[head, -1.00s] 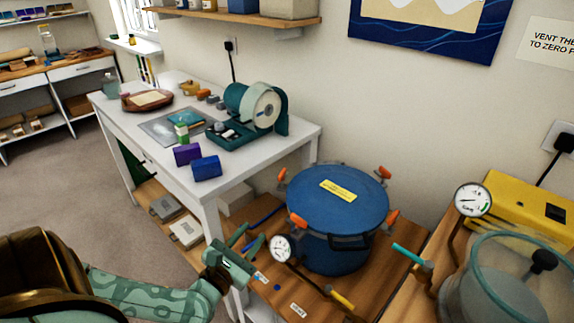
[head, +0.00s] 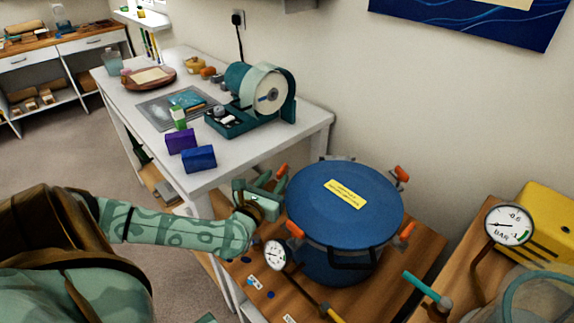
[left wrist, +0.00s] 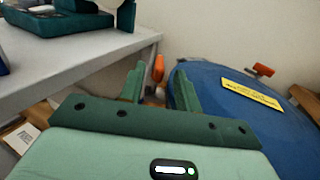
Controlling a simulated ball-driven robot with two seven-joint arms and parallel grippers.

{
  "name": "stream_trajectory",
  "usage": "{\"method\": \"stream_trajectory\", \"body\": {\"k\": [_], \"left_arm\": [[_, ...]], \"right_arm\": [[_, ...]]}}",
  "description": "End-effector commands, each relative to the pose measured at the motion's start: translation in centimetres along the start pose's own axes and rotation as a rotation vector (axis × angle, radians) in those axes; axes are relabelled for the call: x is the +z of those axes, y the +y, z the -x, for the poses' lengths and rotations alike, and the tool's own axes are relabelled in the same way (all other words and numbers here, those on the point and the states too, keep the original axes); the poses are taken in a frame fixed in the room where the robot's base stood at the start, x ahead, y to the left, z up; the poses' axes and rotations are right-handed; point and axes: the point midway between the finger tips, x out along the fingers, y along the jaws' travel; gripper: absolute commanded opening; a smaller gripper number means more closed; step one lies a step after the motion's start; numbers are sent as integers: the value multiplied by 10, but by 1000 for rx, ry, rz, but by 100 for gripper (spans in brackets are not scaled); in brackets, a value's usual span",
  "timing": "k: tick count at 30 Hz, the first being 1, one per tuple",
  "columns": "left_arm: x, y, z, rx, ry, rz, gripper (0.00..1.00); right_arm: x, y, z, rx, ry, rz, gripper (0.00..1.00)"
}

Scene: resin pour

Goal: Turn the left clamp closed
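The blue pressure pot (head: 345,205) has a round lid with a yellow label and several orange-handled clamps around its rim. The left clamp's orange handle (head: 282,170) sticks up at the lid's left edge. In the left wrist view this handle (left wrist: 158,67) shows between the fingers, a little beyond them; its lower part is unclear. My left gripper (head: 273,182) is open and empty, close beside the clamp. Its two fingers (left wrist: 160,88) are spread, the right one near the blue lid. I see no contact with the handle. My right gripper is not in view.
The white table (head: 215,172) with a grinder (head: 262,90) and blue box (head: 199,158) stands left of the pot. A pressure gauge (head: 275,254) is at the pot's front left. Another orange clamp (head: 294,229) is at the front-left rim. A teal-handled valve (head: 425,286) is at right.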

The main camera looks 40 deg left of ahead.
Motion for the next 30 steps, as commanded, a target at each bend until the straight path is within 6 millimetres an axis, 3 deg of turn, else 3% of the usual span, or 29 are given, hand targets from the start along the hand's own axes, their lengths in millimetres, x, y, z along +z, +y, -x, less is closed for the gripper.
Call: {"method": "stream_trajectory", "body": {"k": [3, 9, 21, 22, 25, 30], "left_arm": [[-2, 0, -29, 1, -3, 0, 33], [-2, 0, -60, 0, 0, -1, 33], [0, 0, -71, -1, 0, 0, 33], [0, 0, -71, -1, 0, 0, 30], [0, 0, -70, -1, 0, 0, 2], [0, 0, -70, -1, 0, -1, 0]], "right_arm": [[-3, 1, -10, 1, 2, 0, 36], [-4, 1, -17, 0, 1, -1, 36], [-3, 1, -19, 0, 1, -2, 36], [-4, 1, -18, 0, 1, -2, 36], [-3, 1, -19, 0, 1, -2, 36], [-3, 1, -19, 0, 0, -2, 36]]}}
